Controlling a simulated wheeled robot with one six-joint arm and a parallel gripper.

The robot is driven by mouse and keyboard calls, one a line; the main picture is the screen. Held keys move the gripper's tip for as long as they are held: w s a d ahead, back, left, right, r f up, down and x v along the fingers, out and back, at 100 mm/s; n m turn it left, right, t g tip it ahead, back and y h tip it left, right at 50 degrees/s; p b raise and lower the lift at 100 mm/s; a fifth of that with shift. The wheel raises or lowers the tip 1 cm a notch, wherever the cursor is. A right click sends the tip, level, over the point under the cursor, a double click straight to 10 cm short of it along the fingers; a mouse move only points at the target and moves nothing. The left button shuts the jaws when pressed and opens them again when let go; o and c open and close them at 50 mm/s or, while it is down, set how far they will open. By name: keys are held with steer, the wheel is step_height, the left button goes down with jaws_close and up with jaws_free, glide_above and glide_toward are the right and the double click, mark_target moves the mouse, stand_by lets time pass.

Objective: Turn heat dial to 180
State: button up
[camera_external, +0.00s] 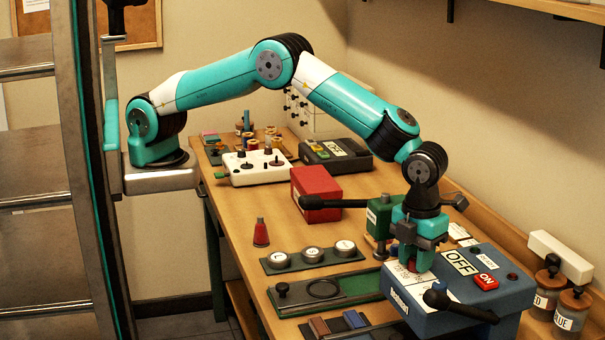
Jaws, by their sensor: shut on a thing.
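A blue box (455,302) stands at the right front of the table, with an OFF label, a red ON switch (486,281) and a black lever (450,303). At the left of its top is a white scale plate (402,276) with small marks too small to read. My teal gripper (413,266) points down over this plate, its fingers shut on what appears to be the heat dial. The fingers hide most of the dial, so its pointer and setting cannot be read.
A green block (378,217) stands close behind my gripper, with a black bar reaching left. A red box (315,188) is farther back. Round silver pieces (312,254) and a green tray (345,287) lie to the left. Jars (571,309) stand at the right edge.

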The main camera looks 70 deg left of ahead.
steer(key=n+b, duration=0.1)
steer(key=n, duration=0.2)
steer(key=shift+b, duration=0.3)
steer(key=n+b, duration=0.1)
steer(key=n, duration=0.3)
steer(key=shift+n, duration=0.3)
steer(key=n+b, duration=0.1)
steer(key=n, duration=0.2)
steer(key=shift+n, duration=0.3)
steer(key=n, duration=0.4)
steer(key=shift+n, duration=0.3)
steer(key=n, duration=0.3)
steer(key=shift+n+b, duration=0.3)
steer(key=shift+b, duration=0.05)
steer(key=n, duration=0.3)
steer(key=shift+r+n, duration=0.1)
steer(key=shift+n, duration=0.2)
steer(key=n, duration=0.6)
steer(key=shift+n, duration=0.6)
